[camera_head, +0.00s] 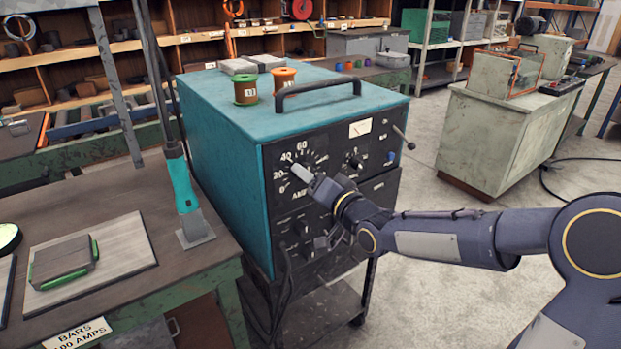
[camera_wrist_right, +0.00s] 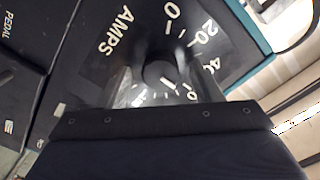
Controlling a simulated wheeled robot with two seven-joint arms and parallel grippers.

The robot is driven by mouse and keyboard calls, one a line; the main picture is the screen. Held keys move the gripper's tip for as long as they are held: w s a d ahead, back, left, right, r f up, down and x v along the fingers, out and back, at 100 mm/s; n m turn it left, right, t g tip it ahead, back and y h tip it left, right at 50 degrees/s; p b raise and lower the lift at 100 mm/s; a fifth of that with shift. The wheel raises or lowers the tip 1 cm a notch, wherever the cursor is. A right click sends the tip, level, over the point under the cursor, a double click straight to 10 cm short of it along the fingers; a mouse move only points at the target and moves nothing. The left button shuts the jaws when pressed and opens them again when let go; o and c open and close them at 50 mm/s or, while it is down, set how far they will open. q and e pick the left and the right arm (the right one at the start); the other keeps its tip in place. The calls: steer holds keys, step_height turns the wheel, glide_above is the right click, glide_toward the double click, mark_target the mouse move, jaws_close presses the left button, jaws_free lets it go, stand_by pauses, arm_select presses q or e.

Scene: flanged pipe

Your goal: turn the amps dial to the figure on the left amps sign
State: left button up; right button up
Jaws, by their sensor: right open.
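The amps dial (camera_wrist_right: 160,73) is a dark round knob with a white pointer line. In the wrist view the line points down and slightly right, toward a figure partly hidden by my right gripper (camera_wrist_right: 156,82). The gripper is open, with one finger on each side of the knob; I cannot tell if they touch it. In the head view the right gripper (camera_head: 302,171) covers the knob on the black panel of the teal machine (camera_head: 220,150). A white sign (camera_head: 78,335) on the left bench reads "BARS" and "00 AMPS"; its leading figure is unclear. My left gripper is out of view.
A smaller knob (camera_head: 353,163), a meter (camera_head: 360,128) and a lever (camera_head: 403,137) are on the panel's right side. Green (camera_head: 245,90) and orange (camera_head: 284,79) spools stand on the machine. The left bench (camera_head: 165,265) is close beside it. Floor is open at the right.

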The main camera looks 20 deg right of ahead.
steer(key=v, duration=0.7)
steer(key=shift+s, duration=0.1)
steer(key=s+d+g+h+p, duration=0.5)
steer(key=s, duration=0.5)
steer(key=s+a+f+n+g+y+p, duration=0.1)
steer(key=s+a+g+p, duration=0.1)
steer(key=s, duration=0.7)
steer(key=s+a+f+n+g+y+p, duration=0.1)
steer(key=s+g, duration=0.3)
steer(key=s, duration=0.5)
steer(key=shift+s+a+n+y+p, duration=0.3)
steer(key=shift+a+n+p, duration=0.2)
steer(key=shift+n+p, duration=0.15)
